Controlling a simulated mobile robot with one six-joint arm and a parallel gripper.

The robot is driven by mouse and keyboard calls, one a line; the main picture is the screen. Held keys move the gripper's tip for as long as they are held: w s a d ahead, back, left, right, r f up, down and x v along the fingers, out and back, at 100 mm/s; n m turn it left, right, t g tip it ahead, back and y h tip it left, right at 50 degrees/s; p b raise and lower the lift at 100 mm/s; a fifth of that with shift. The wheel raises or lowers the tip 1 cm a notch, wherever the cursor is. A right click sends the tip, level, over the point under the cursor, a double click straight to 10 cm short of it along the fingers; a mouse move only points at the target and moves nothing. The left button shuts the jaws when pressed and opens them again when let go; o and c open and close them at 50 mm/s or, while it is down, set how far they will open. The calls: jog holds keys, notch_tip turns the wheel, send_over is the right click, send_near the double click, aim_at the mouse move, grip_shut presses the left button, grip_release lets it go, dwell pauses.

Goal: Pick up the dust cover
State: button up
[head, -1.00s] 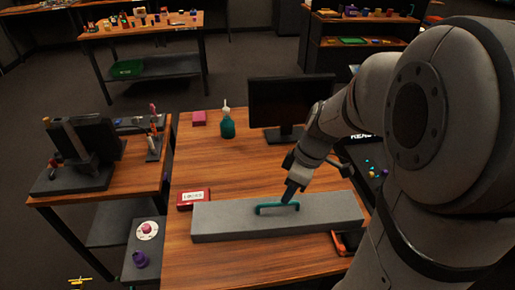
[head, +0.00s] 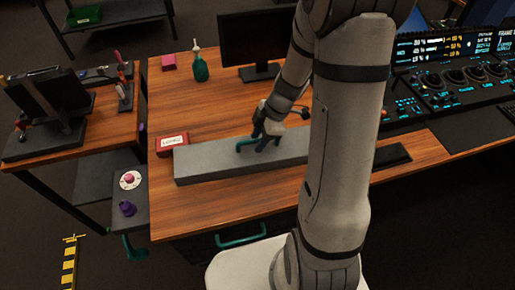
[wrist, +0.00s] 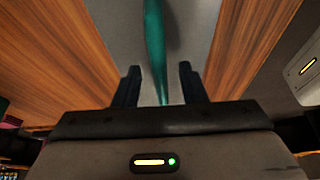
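The dust cover (head: 205,165) is a long grey box-like cover lying on the wooden table in the head view, with a teal handle (head: 245,145) on its top. My gripper (head: 264,142) is down at the handle. In the wrist view the handle (wrist: 155,40) runs between the two dark fingers of my gripper (wrist: 160,70), with a gap on each side. The fingers are open and the grey cover (wrist: 120,25) lies below them. My arm hides part of the cover's right end in the head view.
A red labelled box (head: 172,142) sits close to the cover's left end. A monitor (head: 258,42) and a green bottle (head: 200,67) stand behind. A lit control panel (head: 450,75) is at the right. Bare table lies between cover and monitor.

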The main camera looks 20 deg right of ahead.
jog(key=shift+a+f, duration=0.15)
jog(key=shift+f, duration=0.3)
grip_shut()
